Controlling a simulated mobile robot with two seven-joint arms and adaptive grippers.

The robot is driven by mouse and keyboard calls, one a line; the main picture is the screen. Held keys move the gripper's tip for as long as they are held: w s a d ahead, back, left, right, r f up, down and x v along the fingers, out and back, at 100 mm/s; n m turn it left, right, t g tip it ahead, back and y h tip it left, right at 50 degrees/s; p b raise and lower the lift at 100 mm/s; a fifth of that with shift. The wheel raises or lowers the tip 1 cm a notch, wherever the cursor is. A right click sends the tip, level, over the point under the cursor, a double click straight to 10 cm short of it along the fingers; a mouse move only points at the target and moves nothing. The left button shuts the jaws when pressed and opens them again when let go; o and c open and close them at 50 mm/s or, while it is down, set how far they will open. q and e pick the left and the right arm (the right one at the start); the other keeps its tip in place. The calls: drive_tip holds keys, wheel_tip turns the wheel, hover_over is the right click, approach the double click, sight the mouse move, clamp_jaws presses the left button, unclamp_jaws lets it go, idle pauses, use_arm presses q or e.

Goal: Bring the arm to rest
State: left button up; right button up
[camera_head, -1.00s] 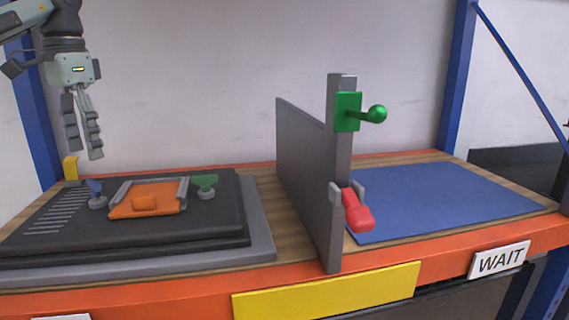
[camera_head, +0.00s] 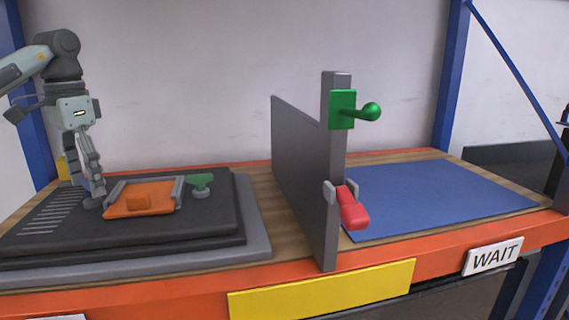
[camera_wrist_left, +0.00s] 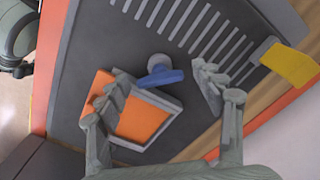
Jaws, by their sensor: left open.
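My left gripper (camera_head: 89,194) is low over the left part of the dark TV panel (camera_head: 222,220), pointing down. In the left wrist view its two fingers (camera_wrist_left: 163,98) are apart, with a blue knob (camera_wrist_left: 161,76) showing between and beyond them. I cannot tell whether they touch the knob. A green knob (camera_head: 202,181) stands at the right of the cover. My right gripper is not in view.
A grey upright board (camera_head: 298,175) divides the bench and carries a green lever (camera_head: 343,110) and a red handle (camera_head: 352,208). A blue mat (camera_head: 430,195) to its right is empty. A yellow block (camera_wrist_left: 290,64) stands beyond the panel's edge. A WAIT sign (camera_head: 493,256) is on the front edge.

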use_arm(q)
wheel_tip(320, 180, up, 12)
wheel_tip(320, 180, down, 12)
drive_tip(key=shift+r, duration=0.15)
drive_tip(key=shift+f+m, duration=0.2)
drive_tip(key=shift+m, duration=0.1)
drive_tip(key=m, duration=0.9)
drive_tip(key=shift+m, duration=0.4)
drive_tip(key=m, duration=1)
